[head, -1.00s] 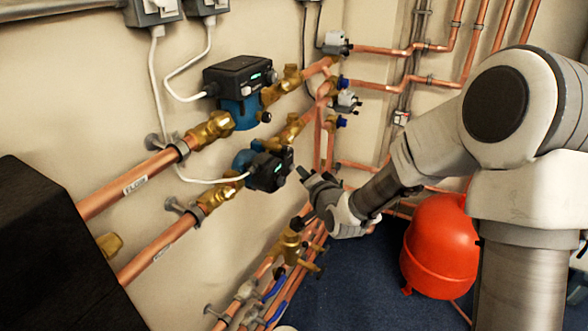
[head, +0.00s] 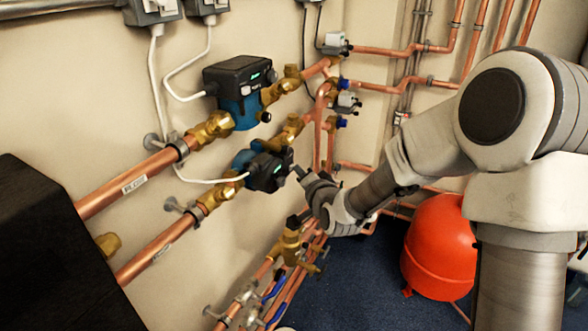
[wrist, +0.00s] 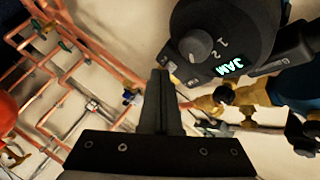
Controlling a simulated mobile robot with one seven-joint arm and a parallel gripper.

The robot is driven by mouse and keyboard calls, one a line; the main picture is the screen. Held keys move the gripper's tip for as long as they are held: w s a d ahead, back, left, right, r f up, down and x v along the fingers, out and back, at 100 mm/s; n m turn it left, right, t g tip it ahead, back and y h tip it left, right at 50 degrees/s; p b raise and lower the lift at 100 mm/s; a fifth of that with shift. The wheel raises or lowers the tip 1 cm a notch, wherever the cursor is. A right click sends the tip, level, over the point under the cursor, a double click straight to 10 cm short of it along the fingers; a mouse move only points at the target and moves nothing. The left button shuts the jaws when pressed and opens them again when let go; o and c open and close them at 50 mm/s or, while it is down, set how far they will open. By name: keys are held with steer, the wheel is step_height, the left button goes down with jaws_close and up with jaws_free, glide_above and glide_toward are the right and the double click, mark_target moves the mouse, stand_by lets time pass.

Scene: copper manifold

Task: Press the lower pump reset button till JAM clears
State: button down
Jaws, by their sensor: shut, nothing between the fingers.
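The lower pump (head: 267,171) is a black control head on a blue body, set in the lower large copper pipe. In the wrist view its face (wrist: 232,30) shows a grey knob, the marks 1 and 2, and a green display reading JAM (wrist: 229,68). My gripper (head: 298,170) is shut and empty, just right of the pump head in the head view. In the wrist view its fingertips (wrist: 160,74) lie beside the lower left rim of the face. A small pale spot shows by the tips; I cannot tell whether it is the reset button or whether they touch.
The upper pump (head: 240,82) sits above and behind, with its own lit display. Brass valves (head: 290,245) and copper pipes lie below my gripper. A red vessel (head: 434,245) stands on the blue floor at the right. A black box (head: 50,250) fills the lower left.

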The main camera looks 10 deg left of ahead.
stand_by(0.3)
steer(key=shift+s+d, duration=0.35)
steer(key=shift+d, duration=0.4)
steer(key=shift+s+d, duration=0.3)
steer(key=shift+d, duration=0.5)
steer(key=shift+s+d, duration=0.25)
steer(key=shift+d, duration=0.55)
steer(key=shift+s+d, duration=0.3)
steer(key=shift+d, duration=0.5)
